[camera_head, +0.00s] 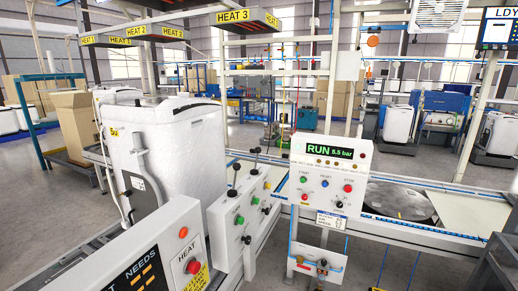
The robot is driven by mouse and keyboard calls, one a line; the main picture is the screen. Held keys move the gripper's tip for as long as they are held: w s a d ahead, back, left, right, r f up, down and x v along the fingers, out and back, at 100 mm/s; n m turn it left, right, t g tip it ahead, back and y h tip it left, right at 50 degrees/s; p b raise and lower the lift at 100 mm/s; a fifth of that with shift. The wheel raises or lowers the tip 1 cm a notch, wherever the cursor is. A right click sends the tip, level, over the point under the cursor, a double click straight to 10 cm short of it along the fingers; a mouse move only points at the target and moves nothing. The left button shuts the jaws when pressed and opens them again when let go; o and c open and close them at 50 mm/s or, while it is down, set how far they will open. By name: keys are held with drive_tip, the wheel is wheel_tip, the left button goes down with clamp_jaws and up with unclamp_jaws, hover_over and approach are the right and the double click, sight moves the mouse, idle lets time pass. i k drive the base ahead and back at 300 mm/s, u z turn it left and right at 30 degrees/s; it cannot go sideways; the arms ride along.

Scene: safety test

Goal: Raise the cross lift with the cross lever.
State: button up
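My gripper is not in view. A white control box (229,217) stands left of centre with green and red-toned buttons on its sloped face. The labels are too small to read, so I cannot tell which is the cross lever. The cross lift cannot be clearly picked out; a round metal plate (398,200) lies in the line at right.
A white appliance (186,140) stands on the line behind the box. A panel (324,170) reads "RUN 5.5 bar". A HEAT panel (150,262) fills the lower left. Conveyor rails (420,232) run to the right. Grey floor (330,272) shows at the lower middle.

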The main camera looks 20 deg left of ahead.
sight(258, 150)
drive_tip(key=u, duration=0.15)
drive_tip(key=i, duration=1.6)
drive_tip(key=u, duration=1.35)
drive_tip(key=i, duration=0.75)
drive_tip(key=u, duration=0.7)
